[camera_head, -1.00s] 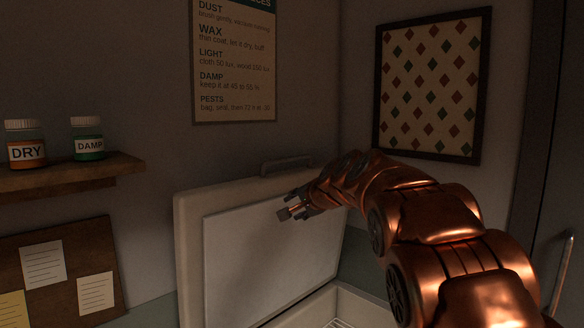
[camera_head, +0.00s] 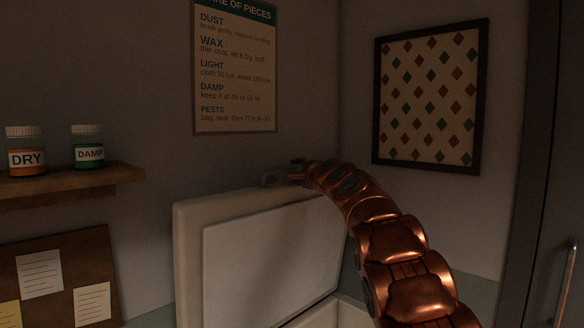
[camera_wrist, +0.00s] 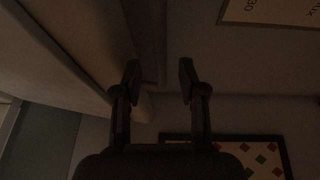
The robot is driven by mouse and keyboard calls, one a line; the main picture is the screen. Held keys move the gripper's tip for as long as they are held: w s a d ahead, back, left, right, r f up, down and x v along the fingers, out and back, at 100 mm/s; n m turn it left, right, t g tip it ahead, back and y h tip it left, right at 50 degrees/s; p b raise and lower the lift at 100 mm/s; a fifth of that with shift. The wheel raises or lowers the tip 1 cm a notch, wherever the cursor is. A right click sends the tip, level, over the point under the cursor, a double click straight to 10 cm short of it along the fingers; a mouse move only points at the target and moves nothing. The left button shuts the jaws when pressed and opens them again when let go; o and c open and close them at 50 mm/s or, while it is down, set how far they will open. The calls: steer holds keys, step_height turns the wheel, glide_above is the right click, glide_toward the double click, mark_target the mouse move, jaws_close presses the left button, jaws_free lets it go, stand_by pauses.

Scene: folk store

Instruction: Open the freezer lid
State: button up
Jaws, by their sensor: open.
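The freezer lid (camera_head: 190,255) stands raised, with its pale inner panel facing me in the head view. In the wrist view, the two fingers of my gripper (camera_wrist: 158,80) are apart. The lid edge (camera_wrist: 70,55) runs along the left there. That view is dark, and I cannot tell whether the fingers touch the handle.
A wall poster (camera_head: 235,100) hangs behind the lid, and a framed diamond-pattern picture (camera_head: 428,95) hangs to the right. A wooden shelf (camera_head: 75,184) with two jars and a notice board (camera_head: 60,260) are at left. A dark cabinet door (camera_head: 545,180) stands at far right.

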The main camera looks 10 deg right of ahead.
mark_target(293, 170)
steer(key=shift+p+x, duration=1.9)
steer(key=shift+x, duration=0.45)
steer(key=shift+w, duration=0.15)
steer(key=shift+a, duration=0.1)
jaws_close()
